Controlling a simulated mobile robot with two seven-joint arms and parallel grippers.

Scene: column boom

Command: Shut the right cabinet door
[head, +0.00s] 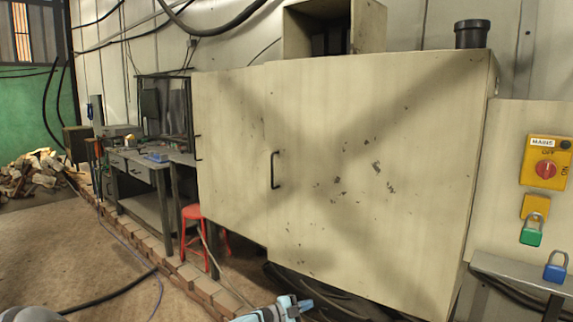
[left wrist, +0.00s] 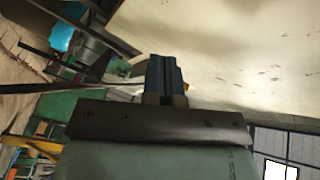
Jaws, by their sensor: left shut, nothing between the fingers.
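The right cabinet door (head: 370,170) is a large cream panel with dark scuffs and a dark bar handle (head: 275,170) near its left edge. Its lower left corner sits slightly lower than the adjoining panel's edge; I cannot tell how far it stands open. To its left is a narrower cream panel (head: 230,140) with its own handle. My left gripper (head: 296,305) is shut and empty, low in front of the door's lower edge. In the left wrist view its blue fingers (left wrist: 165,77) are together, with a scuffed cream panel (left wrist: 245,60) beyond. My right gripper is not in view.
A red stool (head: 191,228) and a workbench (head: 140,165) stand left of the cabinet. Cables lie under the door and across the floor. A yellow mains switch (head: 546,163) and padlocks are at the right. Open brown floor (head: 60,245) lies at the left.

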